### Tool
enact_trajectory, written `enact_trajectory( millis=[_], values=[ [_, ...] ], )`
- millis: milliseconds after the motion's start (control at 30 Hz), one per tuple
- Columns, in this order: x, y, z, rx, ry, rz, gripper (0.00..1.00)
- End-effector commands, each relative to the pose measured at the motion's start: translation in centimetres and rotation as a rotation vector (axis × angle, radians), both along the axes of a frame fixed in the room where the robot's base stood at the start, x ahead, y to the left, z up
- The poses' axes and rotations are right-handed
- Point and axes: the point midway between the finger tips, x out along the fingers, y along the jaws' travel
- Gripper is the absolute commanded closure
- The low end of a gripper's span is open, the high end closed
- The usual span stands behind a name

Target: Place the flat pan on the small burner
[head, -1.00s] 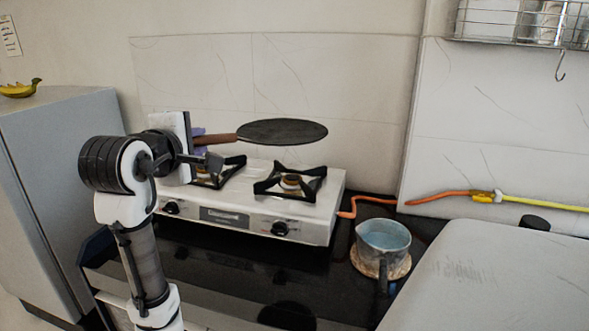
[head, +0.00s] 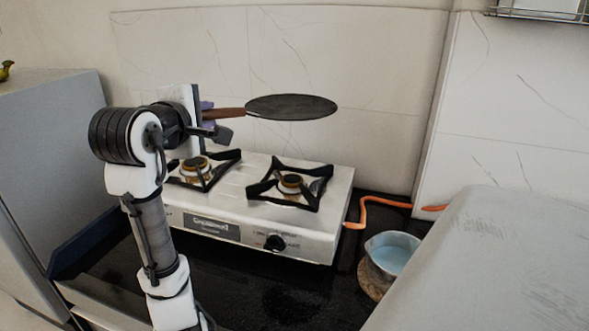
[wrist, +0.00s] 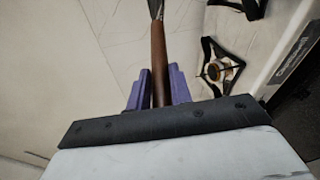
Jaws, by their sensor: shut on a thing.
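The flat pan (head: 291,107) is a dark round disc with a brown handle (head: 226,113), held level in the air above and behind the stove. My gripper (head: 207,115) is shut on the handle. In the wrist view the purple fingers (wrist: 158,90) close around the brown handle (wrist: 158,58); most of the pan is out of that view. The white stove (head: 330,225) has two burners with black supports. The left burner (head: 195,169) and right burner (head: 291,182) are both empty. The left burner is partly near my arm. I cannot clearly tell which is smaller.
A pot of bluish liquid (head: 394,250) stands on a round mat right of the stove. An orange hose (head: 372,203) runs from the stove along the wall. A grey surface (head: 490,260) fills the right front. A grey cabinet (head: 50,170) stands left.

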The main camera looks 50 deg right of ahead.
Motion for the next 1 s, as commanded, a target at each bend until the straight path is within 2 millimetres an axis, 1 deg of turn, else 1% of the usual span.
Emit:
enact_trajectory(
  millis=[33, 133, 267, 367, 900, 1000],
  values=[
    [0.0, 0.1, 0.4, -0.01, -0.004, 0.001, 1.0],
    [0.0, 0.1, 0.3, -0.01, -0.004, 0.001, 1.0],
    [0.0, 0.1, -0.7, -0.008, -0.002, 0.002, 1.0],
    [0.0, 0.1, -2.3, -0.008, 0.0, 0.002, 1.0],
    [0.0, 0.1, -12.7, -0.008, 0.0, 0.002, 1.0],
    [-0.1, 0.1, -14.2, -0.009, -0.001, 0.002, 1.0]
  ],
)
